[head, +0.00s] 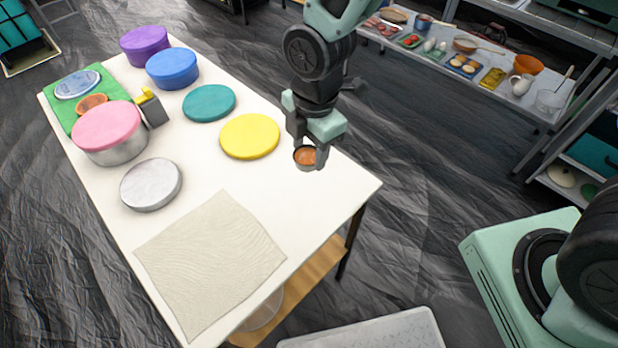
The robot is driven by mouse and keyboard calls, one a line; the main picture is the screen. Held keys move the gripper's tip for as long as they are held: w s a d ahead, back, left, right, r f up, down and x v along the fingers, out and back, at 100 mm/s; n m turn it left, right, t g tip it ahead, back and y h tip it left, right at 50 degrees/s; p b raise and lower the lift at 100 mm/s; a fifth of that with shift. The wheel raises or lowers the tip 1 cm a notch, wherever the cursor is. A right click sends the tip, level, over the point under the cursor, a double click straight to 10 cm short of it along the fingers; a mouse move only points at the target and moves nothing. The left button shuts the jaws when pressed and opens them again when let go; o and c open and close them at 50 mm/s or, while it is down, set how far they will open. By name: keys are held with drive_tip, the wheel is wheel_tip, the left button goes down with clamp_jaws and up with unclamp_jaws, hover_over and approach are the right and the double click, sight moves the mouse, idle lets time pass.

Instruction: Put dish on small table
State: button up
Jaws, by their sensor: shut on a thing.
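My gripper (314,149) is shut on a small round dish (305,162) with an orange-brown inside. It holds the dish over the right part of a white table (205,188). The fingers hide part of the dish's right side. I cannot tell how high the dish is above the tabletop, or whether it touches it. The white table is the only low table clearly in view; I cannot tell for sure that it is the small table.
Purple (145,43), blue (172,67), teal (209,103), yellow (250,136), pink (107,125) and silver (151,185) round containers or lids fill the table's left and middle. A beige cloth (211,262) covers its front. A food-laden shelf (535,108) stands back right. The table's right corner is clear.

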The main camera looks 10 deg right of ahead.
sight(312, 154)
drive_tip(key=shift+f, duration=3.95)
drive_tip(key=shift+f, duration=0.1)
drive_tip(key=o, duration=0.8)
drive_tip(key=r, duration=1.2)
drive_tip(key=shift+s+d, duration=0.1)
drive_tip(key=shift+d, duration=0.3)
drive_tip(key=s+d+r+m, duration=0.1)
drive_tip(key=s+r+m, duration=0.2)
drive_tip(key=s+m, duration=0.2)
drive_tip(key=s+d+r+m, duration=0.2)
drive_tip(key=s+m, duration=0.3)
drive_tip(key=s+d+r+m, duration=0.2)
drive_tip(key=s+r+m, duration=0.1)
drive_tip(key=s+m, duration=0.3)
drive_tip(key=shift+r, duration=0.35)
